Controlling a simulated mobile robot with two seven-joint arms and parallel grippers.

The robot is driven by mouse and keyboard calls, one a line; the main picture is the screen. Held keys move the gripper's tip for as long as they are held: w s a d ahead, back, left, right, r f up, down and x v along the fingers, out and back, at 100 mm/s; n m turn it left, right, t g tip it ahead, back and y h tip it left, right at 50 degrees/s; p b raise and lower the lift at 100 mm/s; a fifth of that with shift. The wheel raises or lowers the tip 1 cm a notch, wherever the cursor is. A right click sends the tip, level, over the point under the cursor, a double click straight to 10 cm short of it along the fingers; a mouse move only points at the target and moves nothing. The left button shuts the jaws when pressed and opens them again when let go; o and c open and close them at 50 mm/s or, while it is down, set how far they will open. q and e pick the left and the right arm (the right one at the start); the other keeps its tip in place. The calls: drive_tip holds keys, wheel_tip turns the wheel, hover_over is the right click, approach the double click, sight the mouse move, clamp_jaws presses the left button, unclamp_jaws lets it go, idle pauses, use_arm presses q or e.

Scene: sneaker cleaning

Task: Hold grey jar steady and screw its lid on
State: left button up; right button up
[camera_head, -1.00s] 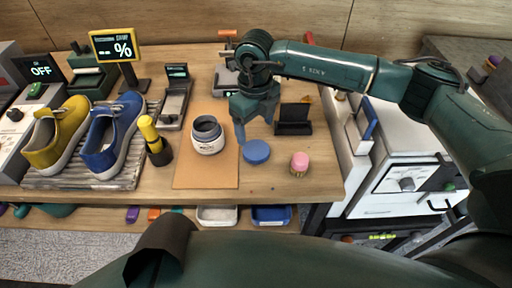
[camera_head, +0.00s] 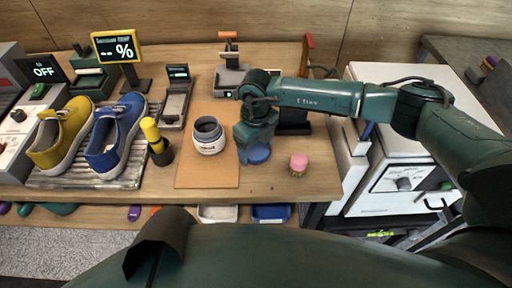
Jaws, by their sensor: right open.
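The grey jar (camera_head: 209,143), with a white label and an open dark mouth, stands upright on the brown mat (camera_head: 207,177). The blue round lid (camera_head: 259,156) lies flat on the wooden table just right of the mat. My right gripper (camera_head: 251,155) is open and low, its fingers pointing down at the lid and partly hiding it. I cannot tell whether the fingers touch the lid. The jar stands clear to the left of this gripper. My left gripper is not in view.
A pink-topped brush (camera_head: 299,163) stands right of the lid. Left of the mat are a yellow-and-black bottle (camera_head: 155,146) and a rack holding a yellow shoe (camera_head: 60,135) and a blue shoe (camera_head: 117,136). A white machine (camera_head: 410,180) stands right of the table.

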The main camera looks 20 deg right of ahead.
sight(256, 150)
drive_tip(key=shift+c, duration=0.2)
drive_tip(key=c, duration=0.7)
wheel_tip(256, 150, up, 10)
drive_tip(key=shift+b, duration=0.8)
